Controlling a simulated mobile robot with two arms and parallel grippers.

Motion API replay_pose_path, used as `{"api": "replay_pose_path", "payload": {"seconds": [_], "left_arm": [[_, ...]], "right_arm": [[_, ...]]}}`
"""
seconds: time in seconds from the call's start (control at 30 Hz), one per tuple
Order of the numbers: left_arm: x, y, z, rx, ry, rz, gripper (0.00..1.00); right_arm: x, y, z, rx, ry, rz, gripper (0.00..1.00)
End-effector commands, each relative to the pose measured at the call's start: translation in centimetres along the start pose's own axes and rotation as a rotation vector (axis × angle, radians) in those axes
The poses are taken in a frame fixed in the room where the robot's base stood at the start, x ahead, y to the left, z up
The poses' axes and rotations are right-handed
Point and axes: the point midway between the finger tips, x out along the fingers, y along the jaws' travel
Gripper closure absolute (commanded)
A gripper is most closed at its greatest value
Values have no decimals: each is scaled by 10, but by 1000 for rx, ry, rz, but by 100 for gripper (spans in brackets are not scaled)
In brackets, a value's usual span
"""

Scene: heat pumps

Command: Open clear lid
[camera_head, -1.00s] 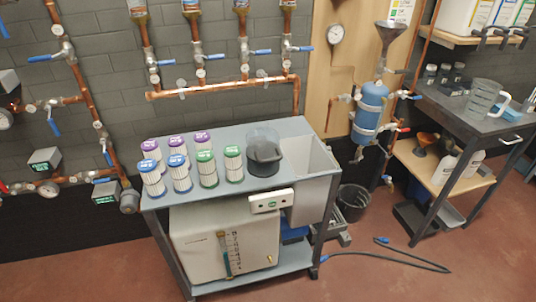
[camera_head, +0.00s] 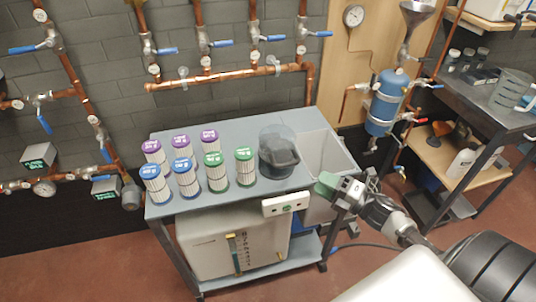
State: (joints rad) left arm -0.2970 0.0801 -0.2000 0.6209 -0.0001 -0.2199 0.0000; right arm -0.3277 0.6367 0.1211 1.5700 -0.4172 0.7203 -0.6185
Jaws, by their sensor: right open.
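A clear, dark-tinted round lid (camera_head: 277,140) sits on top of a dark round housing (camera_head: 280,158) on the grey cart top. The lid looks closed, though its exact edge is hard to make out. My left gripper is not in view.
Several filter cartridges with blue, green and purple caps (camera_head: 184,178) stand left of the housing. A grey open bin (camera_head: 335,165) is to its right. A white box with a green mark (camera_head: 285,203) is on the cart's front edge. Copper pipes and valves line the wall behind.

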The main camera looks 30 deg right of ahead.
Motion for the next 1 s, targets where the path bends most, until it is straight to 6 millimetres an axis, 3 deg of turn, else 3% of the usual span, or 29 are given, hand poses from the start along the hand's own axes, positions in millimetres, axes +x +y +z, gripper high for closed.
{"api": "replay_pose_path", "payload": {"seconds": [0.17, 0.63, 0.8, 1.0], "left_arm": [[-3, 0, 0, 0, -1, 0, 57], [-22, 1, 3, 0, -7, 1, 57], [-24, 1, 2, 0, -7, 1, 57], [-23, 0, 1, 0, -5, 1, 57]], "right_arm": [[14, 14, -3, -42, 36, 24, 59], [95, 15, -5, -35, 31, 22, 59], [108, 13, -5, -35, 30, 20, 59], [111, 12, -6, -35, 30, 18, 59]]}}
